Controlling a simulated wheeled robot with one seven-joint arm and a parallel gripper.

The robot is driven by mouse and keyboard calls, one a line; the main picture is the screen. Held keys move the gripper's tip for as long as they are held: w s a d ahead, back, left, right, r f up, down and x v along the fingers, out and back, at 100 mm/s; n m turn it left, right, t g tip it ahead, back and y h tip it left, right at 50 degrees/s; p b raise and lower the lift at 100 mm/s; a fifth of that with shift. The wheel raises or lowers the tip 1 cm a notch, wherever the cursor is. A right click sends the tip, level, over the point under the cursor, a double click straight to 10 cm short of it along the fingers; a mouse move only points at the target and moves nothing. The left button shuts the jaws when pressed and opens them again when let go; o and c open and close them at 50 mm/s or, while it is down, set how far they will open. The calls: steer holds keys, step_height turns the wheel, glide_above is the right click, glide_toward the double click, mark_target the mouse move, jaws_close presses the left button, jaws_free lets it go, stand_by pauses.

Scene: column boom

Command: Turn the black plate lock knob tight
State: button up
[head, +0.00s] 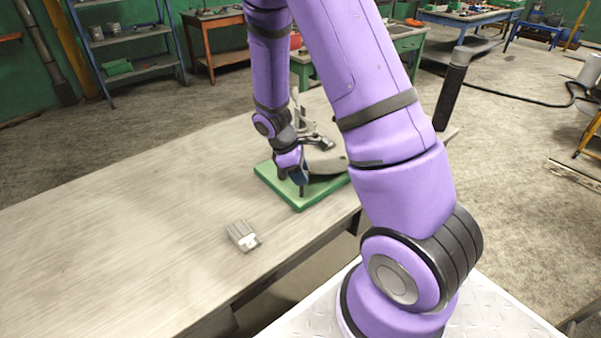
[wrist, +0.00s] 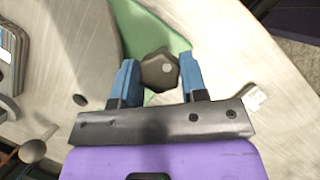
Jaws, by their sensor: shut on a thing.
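The black plate lock knob (wrist: 158,72) shows in the wrist view as a dark, lobed knob with a pale round centre. It sits between the blue fingers of my gripper (wrist: 160,76), which is shut on it from both sides. In the head view my gripper (head: 298,178) points down over the front of a green base plate (head: 306,201) on the bench. A grey rounded plate (head: 326,162) sits on the green base, just right of my gripper. In the head view my gripper and arm hide most of the knob.
A small grey metal block (head: 243,236) lies on the bench (head: 120,235), front left of the green base. The bench's left side is clear. In the wrist view, a lever with a ball end (wrist: 33,150) and a grey device (wrist: 12,55) stand at the left.

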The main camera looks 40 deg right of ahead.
steer(key=shift+m, duration=0.3)
steer(key=m+g+y, duration=0.1)
steer(key=m, duration=0.2)
steer(key=shift+w+d+m, duration=0.1)
steer(key=shift+m, duration=0.2)
steer(key=m+y, duration=0.1)
steer(key=m, duration=0.1)
steer(key=m+y, duration=0.1)
steer(key=m, duration=0.1)
steer(key=shift+m+g, duration=0.3)
steer(key=m+y, duration=0.1)
steer(key=m, duration=0.3)
steer(key=shift+d+m+y, duration=0.1)
steer(key=shift+m+y, duration=0.2)
steer(key=shift+y, duration=0.1)
steer(key=shift+m+t+y, duration=0.35)
steer(key=shift+m, duration=0.75)
steer(key=shift+m+t+y, duration=0.35)
steer(key=shift+m, duration=0.75)
steer(key=o, duration=0.9)
steer(key=shift+r, duration=0.1)
